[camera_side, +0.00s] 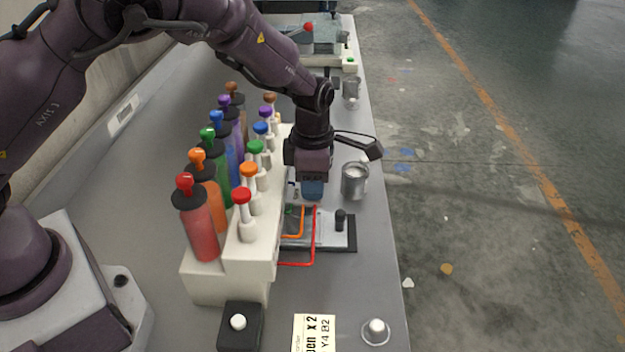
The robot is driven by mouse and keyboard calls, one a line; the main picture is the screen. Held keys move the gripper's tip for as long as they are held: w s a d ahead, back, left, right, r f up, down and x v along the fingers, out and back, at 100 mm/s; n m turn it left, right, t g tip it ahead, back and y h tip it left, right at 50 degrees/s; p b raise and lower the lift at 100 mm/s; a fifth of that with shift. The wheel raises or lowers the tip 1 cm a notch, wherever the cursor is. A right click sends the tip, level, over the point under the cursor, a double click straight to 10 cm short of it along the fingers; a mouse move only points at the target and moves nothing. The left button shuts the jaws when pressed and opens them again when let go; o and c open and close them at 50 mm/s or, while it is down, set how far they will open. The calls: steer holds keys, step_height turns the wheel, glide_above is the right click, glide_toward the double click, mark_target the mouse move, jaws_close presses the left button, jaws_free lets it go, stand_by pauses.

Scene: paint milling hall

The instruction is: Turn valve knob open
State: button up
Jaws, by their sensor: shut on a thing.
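My gripper (312,192) points down in front of the white dispenser rack (235,265), beside its right edge. It is shut on a blue-grey piece at its tips. The gripper hides most of that piece, and I cannot tell whether it is a valve knob. The rack carries a row of white posts with coloured knobs, among them red (242,195), orange (249,169), green (255,146), blue (260,128) and purple (265,111). These knobs stand upright and apart from the gripper. Bottles with matching caps stand behind them, such as the red bottle (199,225).
A metal can (355,181) stands just right of the gripper. A black box with a white button (240,325), a label card (314,335) and a small round cup (376,331) are in front.

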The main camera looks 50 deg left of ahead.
steer(key=o, duration=0.9)
steer(key=shift+o, duration=0.2)
step_height(320, 180, up, 13)
